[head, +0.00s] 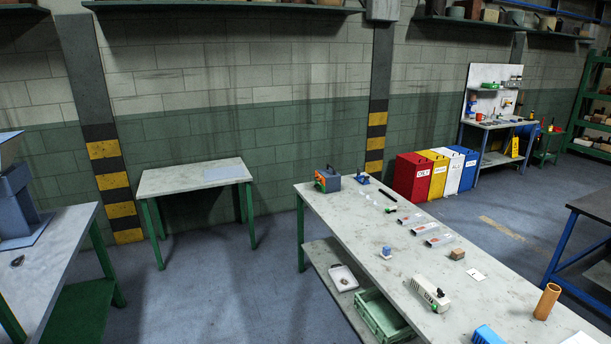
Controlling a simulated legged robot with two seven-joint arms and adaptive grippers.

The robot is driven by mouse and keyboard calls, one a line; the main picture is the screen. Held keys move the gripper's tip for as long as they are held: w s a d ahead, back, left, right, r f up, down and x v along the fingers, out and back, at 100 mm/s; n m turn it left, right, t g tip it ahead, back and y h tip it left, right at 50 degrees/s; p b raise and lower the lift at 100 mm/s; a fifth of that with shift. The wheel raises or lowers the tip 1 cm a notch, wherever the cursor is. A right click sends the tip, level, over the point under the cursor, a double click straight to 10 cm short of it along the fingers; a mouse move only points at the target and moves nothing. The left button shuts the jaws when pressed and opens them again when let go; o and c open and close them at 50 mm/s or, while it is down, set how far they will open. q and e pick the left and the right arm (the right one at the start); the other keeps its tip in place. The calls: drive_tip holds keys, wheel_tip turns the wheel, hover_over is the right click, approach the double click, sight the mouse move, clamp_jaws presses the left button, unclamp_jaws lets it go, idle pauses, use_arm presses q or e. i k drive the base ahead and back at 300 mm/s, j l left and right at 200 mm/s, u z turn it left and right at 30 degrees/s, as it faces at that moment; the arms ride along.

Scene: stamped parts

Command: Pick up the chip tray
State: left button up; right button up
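A shallow white tray (334,271) with a small brownish thing in it lies on the lower shelf under the long workbench, near its left end. It may be the chip tray; no label shows. A green crate (373,309) stands beside it on the same shelf, partly under the bench top. Neither of my grippers shows in the head view, and nothing is seen touching the tray.
The long workbench (452,258) carries small parts, clear boxes, a white device (430,292) and an orange-brown cylinder (547,301). A small table (190,178) stands by the wall. A left bench (52,262) holds a blue-grey machine. Open floor (215,300) lies between.

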sight(342, 276)
drive_tip(key=i+u, duration=0.3)
drive_tip(key=i, duration=1.3)
